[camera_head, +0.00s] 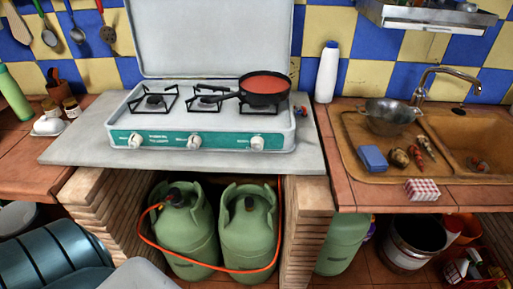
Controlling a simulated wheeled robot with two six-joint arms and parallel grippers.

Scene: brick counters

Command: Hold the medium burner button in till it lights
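A white three-burner stove (121,119) with a raised lid (210,38) stands on the grey counter slab. Its teal front panel carries three round white knobs: left (135,140), middle (194,142) and right (257,143). I cannot tell which one is the medium burner button; the panel lettering is too small. The left burner (154,101) is bare. The middle burner (207,102) is partly under a pan handle. A black pan of red sauce (265,86) covers the right burner. I see no flame.
Green gas bottles (248,230) with an orange hose stand below the slab between brick pillars (308,215). A sink (455,140) with a metal colander (390,115) is at right. A white bottle (327,72) stands beside the stove. The space before the knobs is clear.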

